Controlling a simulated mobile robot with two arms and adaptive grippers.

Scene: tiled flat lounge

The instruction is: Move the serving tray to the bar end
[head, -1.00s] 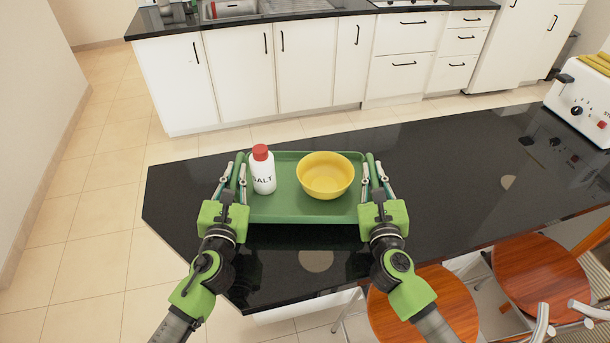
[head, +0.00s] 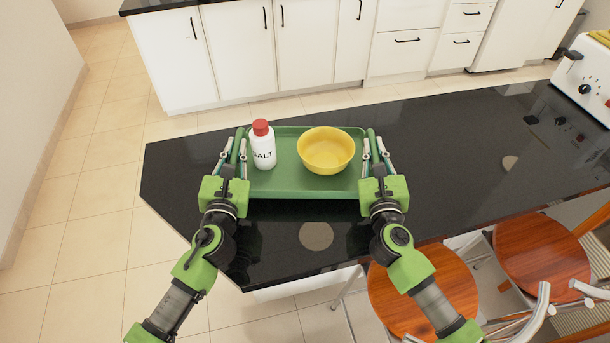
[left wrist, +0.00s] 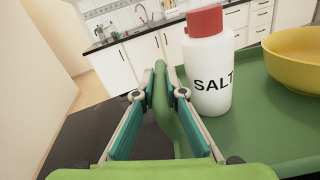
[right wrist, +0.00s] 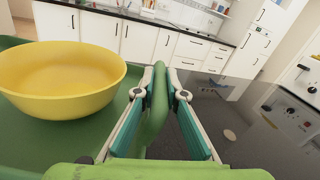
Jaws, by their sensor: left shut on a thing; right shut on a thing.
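The green serving tray (head: 300,189) is over the left end of the black bar counter. I cannot tell whether it touches the counter. On it stand a white salt bottle with a red cap (head: 263,146) at the left and a yellow bowl (head: 326,151) right of centre, both upright. My left gripper (head: 236,152) is shut on the tray's left rim, which also shows in the left wrist view (left wrist: 160,100). My right gripper (head: 372,151) is shut on the tray's right rim, seen between the fingers in the right wrist view (right wrist: 157,105).
The black counter (head: 450,150) is clear to the right of the tray up to a white toaster (head: 585,85). Wooden stools (head: 425,295) stand at its near side. White kitchen cabinets (head: 240,50) line the back. Tiled floor (head: 90,190) is open at the left.

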